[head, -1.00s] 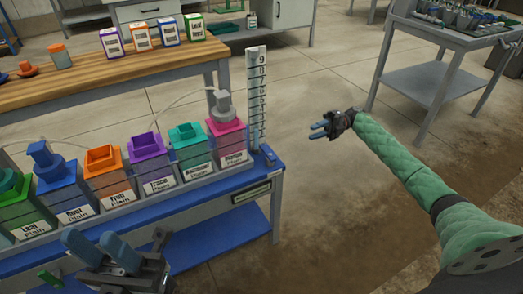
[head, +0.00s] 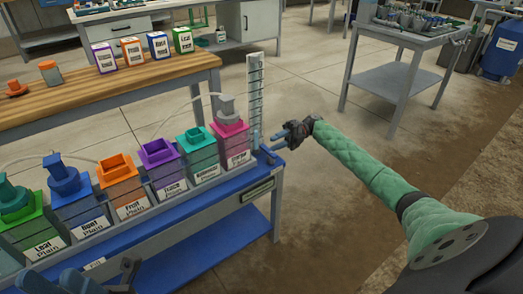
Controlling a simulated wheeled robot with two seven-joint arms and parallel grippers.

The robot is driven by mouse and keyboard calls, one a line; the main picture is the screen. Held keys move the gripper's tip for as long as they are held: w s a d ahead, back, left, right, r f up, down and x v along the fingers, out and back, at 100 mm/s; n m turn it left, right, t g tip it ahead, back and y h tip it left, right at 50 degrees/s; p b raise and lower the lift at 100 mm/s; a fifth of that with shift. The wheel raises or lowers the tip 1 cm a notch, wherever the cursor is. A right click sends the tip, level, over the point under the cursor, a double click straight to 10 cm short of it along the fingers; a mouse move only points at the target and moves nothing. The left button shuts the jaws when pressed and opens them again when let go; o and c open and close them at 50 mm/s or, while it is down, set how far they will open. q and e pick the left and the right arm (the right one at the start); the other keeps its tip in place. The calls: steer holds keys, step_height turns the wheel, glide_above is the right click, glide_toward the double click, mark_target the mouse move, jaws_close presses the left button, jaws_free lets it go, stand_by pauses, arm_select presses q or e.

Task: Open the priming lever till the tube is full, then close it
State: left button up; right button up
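The clear measuring tube with its graduated scale (head: 255,95) stands upright at the right end of the blue bench. Its fill level is too small to tell. A small blue block with a lever-like part (head: 268,154) sits at the tube's foot, at the bench corner. My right gripper (head: 279,137) is just right of the tube, close above that blue part, its fingers pointing left. I cannot tell whether it touches the part or how far its fingers are apart. My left gripper (head: 62,284) is at the bottom left edge, partly cut off, with its blue fingers apart and empty.
A row of coloured containers, from the green Leaf one (head: 40,238) to the pink one (head: 232,150), fills the bench left of the tube. A wooden table (head: 130,92) with small labelled boxes stands behind. A grey cart (head: 400,80) is at the back right. The floor between is clear.

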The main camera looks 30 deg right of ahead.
mark_target(267, 147)
steer(key=a, duration=0.5)
steer(key=shift+s+a, duration=0.25)
steer(key=shift+a, duration=0.1)
jaws_close()
